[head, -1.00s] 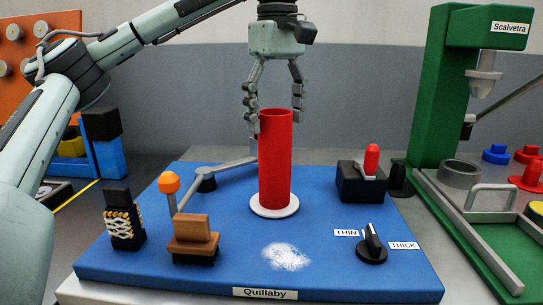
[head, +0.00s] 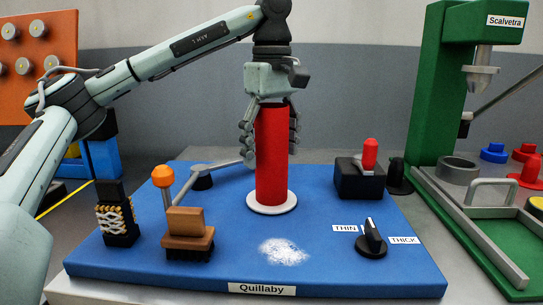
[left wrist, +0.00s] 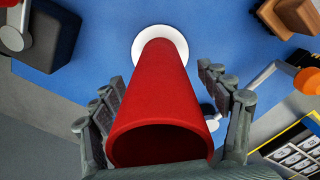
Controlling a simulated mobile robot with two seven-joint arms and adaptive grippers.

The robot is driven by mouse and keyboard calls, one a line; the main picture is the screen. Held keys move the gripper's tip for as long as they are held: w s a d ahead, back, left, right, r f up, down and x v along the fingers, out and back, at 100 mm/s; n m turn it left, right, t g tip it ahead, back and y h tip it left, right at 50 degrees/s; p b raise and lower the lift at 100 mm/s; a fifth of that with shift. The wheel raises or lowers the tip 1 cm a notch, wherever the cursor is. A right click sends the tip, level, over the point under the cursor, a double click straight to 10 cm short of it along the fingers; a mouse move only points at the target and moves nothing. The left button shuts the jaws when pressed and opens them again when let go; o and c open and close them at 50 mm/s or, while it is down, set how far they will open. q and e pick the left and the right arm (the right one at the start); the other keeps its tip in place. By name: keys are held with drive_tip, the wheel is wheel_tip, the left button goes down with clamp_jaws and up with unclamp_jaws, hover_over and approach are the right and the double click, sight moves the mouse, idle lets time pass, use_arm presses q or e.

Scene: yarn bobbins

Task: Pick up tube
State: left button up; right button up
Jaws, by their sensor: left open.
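The red tube (head: 271,165) stands upright on a round white disc (head: 272,203) on the blue board. It also shows in the left wrist view (left wrist: 158,100), with its hollow top end toward the camera. My left gripper (head: 269,148) points down from above, with one finger on each side of the tube's upper part. The fingers are open; in the left wrist view a gap shows between the right finger and the tube. The left finger (left wrist: 103,115) is close to the tube, and I cannot tell whether it touches. My right gripper is not in view.
The blue board (head: 330,270) also carries a grey lever arm (head: 225,165), an orange-knobbed lever (head: 163,177), a wooden-topped brush (head: 188,228), a black box with a red switch (head: 360,178) and a THIN/THICK dial (head: 373,240). A green press (head: 445,90) stands at right.

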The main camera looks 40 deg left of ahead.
sight(272, 121)
use_arm(q)
drive_tip(key=c, duration=1.2)
drive_tip(key=shift+r, duration=0.1)
drive_tip(key=shift+r, duration=0.55)
wheel_tip(272, 121, up, 4)
drive_tip(key=shift+p, duration=0.9)
drive_tip(key=shift+r+p, duration=0.45)
drive_tip(key=shift+r, duration=1.95)
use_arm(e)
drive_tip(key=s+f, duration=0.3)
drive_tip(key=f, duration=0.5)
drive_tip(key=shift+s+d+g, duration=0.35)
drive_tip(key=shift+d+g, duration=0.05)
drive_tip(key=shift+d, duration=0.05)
